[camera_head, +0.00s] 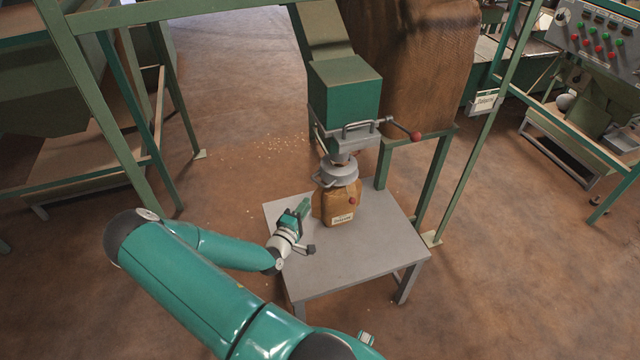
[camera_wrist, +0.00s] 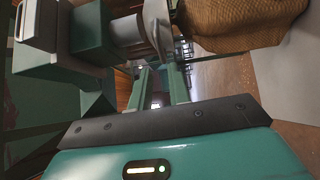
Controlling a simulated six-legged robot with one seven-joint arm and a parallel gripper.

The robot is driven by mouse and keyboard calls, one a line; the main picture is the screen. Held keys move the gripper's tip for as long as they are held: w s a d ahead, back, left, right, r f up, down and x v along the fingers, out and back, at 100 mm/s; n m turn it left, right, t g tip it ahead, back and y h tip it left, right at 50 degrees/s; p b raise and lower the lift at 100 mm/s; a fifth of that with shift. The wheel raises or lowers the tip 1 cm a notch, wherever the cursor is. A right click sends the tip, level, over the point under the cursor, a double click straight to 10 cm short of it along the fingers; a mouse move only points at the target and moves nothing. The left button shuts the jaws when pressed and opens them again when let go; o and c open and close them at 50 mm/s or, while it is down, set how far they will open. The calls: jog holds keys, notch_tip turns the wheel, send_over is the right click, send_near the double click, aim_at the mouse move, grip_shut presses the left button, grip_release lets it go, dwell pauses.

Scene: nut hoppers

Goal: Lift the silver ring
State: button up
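The silver ring (camera_head: 340,172) is a grey collar with a side handle, sitting around the top of a brown paper bag (camera_head: 337,205) under the spout of a green hopper (camera_head: 345,92). The bag stands upright on a grey table (camera_head: 365,245). My gripper (camera_head: 304,207) is left of the bag, a little lower than the ring and apart from it. In the wrist view my gripper's two green fingers (camera_wrist: 160,75) stand apart with nothing between them. There the ring (camera_wrist: 157,25) shows sideways, just beyond the fingers, next to the bag (camera_wrist: 245,22).
A red-knobbed lever (camera_head: 415,135) sticks out from the hopper's spout, above the ring. A large brown sack (camera_head: 425,60) stands behind. Green frame posts (camera_head: 468,160) flank the table. The table's front and right are bare. Nuts (camera_head: 275,147) lie scattered on the floor.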

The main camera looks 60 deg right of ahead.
aim_at(320, 183)
jog(key=d, duration=1.1)
jog(key=shift+d+r, duration=0.25)
grip_shut()
